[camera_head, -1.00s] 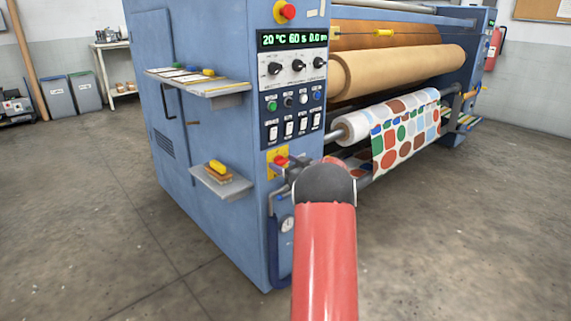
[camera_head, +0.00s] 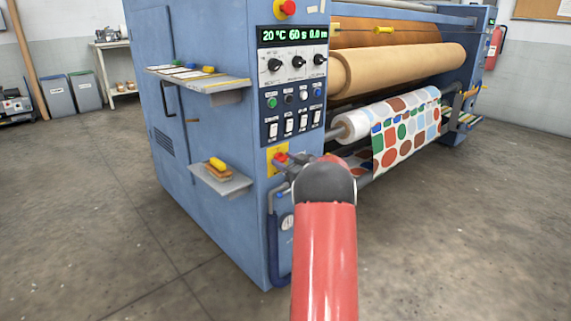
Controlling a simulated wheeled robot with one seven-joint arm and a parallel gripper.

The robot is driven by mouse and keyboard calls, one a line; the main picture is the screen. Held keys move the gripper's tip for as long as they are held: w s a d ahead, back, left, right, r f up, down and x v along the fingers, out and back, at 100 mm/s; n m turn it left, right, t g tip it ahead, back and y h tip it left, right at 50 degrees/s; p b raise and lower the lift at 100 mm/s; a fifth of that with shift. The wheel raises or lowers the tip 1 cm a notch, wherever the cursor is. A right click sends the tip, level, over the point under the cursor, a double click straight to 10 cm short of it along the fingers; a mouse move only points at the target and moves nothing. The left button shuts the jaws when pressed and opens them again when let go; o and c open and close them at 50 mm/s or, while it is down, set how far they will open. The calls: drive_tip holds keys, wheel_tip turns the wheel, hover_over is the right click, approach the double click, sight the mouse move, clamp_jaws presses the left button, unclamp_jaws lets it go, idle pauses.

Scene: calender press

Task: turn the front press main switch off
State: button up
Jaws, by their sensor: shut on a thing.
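The main switch (camera_head: 281,157) is a red knob on a yellow plate (camera_head: 271,168), low on the front face of the blue press (camera_head: 225,120). My gripper (camera_head: 285,163) is at the knob, shut on it. The red and dark arm reaches up to it from the bottom of the picture. The gripper and wrist hide part of the knob and plate, so the knob's exact angle is hard to read.
Above the switch are a lit display (camera_head: 294,34), black dials (camera_head: 298,62), buttons and white rocker switches (camera_head: 290,124). A red emergency button (camera_head: 285,10) sits at the top. Two small shelves (camera_head: 220,180) stick out at left. Patterned fabric (camera_head: 405,135) hangs at right.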

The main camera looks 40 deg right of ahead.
drive_tip(key=n+b, duration=0.3)
drive_tip(key=n, duration=0.1)
drive_tip(key=n+b, duration=0.7)
drive_tip(key=n, duration=0.1)
drive_tip(key=shift+a+f+b, duration=0.2)
drive_tip(key=shift+f+b, duration=0.15)
drive_tip(key=n+b, duration=0.2)
drive_tip(key=n, duration=0.2)
drive_tip(key=shift+o, duration=0.2)
drive_tip(key=shift+n, duration=0.5)
drive_tip(key=shift+c, duration=0.2)
drive_tip(key=o, duration=1)
drive_tip(key=shift+r, duration=0.1)
drive_tip(key=shift+s, duration=0.1)
